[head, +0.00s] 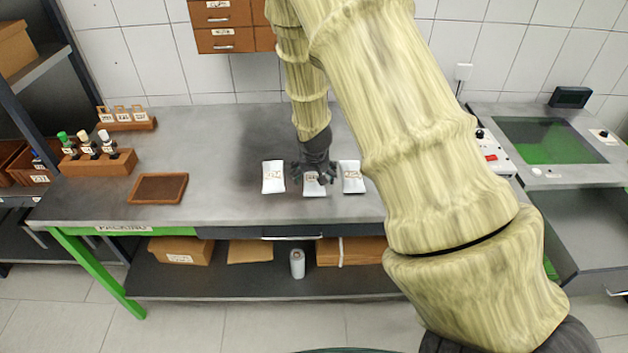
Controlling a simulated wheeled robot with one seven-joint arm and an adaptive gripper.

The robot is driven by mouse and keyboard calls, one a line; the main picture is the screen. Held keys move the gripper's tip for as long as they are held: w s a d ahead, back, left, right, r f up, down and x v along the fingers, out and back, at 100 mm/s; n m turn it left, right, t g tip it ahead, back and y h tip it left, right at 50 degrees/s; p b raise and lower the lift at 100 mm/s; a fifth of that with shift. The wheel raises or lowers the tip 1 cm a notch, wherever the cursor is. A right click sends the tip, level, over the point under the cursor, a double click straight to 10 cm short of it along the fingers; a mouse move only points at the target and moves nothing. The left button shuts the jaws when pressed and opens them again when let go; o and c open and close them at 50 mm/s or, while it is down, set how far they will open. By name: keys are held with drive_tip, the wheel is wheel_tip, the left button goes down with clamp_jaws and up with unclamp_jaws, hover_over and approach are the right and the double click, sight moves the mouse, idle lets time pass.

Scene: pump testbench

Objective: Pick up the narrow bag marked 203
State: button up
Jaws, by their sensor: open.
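Three small white bags lie in a row on the grey table: a left bag (273,177), a middle bag (314,189) and a right bag (352,177). Each has brownish marking that is too small to read, so I cannot tell which one is marked 203. My gripper (314,178) points down at the middle bag, with its open fingers to either side of it. The gripper hides the far part of that bag. I cannot tell whether the fingers touch it. The left and right bags stand clear of the fingers.
A shallow brown tray (157,188) lies to the left on the table (225,150). Behind it are a wooden holder with bottles (97,162) and a rack with tags (127,124). Drawers (222,25) hang above the back edge. A machine with a green panel (549,141) stands right.

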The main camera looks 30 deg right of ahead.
sight(315, 181)
drive_tip(key=shift+p+x, duration=0.45)
drive_tip(key=shift+x, duration=0.9)
drive_tip(key=shift+d, duration=0.1)
drive_tip(key=shift+f, duration=0.3)
drive_tip(key=shift+c, duration=0.4)
drive_tip(key=shift+s, duration=0.15)
drive_tip(key=c, duration=1.2)
